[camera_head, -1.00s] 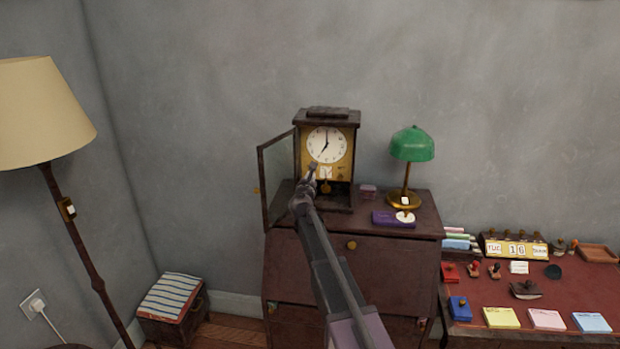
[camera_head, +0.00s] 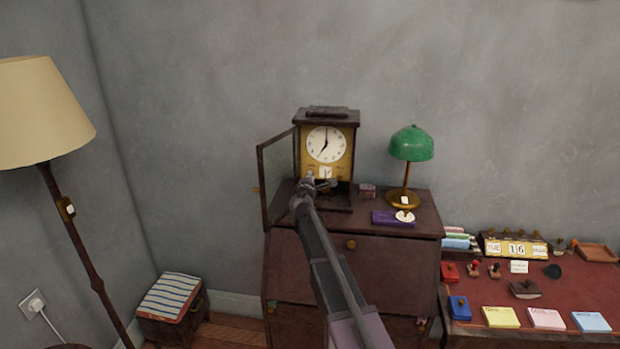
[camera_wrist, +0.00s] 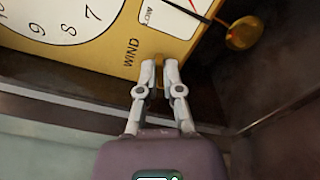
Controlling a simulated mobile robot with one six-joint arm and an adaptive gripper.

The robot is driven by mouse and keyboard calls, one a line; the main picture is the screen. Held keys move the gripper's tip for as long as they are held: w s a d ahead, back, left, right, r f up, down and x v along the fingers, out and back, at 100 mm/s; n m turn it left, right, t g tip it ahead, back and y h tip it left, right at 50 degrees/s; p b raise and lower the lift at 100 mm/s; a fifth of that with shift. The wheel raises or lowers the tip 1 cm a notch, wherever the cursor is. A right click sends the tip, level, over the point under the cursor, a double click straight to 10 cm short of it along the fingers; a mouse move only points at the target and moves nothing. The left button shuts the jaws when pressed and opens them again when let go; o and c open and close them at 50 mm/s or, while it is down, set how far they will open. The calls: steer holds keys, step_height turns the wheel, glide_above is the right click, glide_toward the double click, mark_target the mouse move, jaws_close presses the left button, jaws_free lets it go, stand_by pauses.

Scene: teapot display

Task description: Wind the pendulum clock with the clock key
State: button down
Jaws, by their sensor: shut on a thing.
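The pendulum clock (camera_head: 343,127) stands on the dark cabinet with a white dial. Its glass door (camera_head: 279,178) hangs open to the left. In the wrist view its gold face (camera_wrist: 104,57) bears the word WIND, and the brass pendulum (camera_wrist: 243,33) hangs to the right. My gripper (camera_head: 322,184) is in front of the clock's lower part. In the wrist view my gripper (camera_wrist: 159,72) is shut on a small brass piece, apparently the clock key (camera_wrist: 159,61), beside WIND. The key is mostly hidden, so I cannot tell whether it sits in the winding hole.
A green lamp (camera_head: 411,145) and a purple box (camera_head: 386,217) stand on the cabinet (camera_head: 395,257) to the right of the clock. A red-topped desk (camera_head: 584,288) with stationery is at right.

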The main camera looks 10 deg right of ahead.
steer(key=m, duration=0.6)
steer(key=shift+f+m, duration=0.1)
steer(key=shift+m, duration=0.3)
steer(key=c, duration=0.8)
jaws_free()
steer(key=v, duration=1.2)
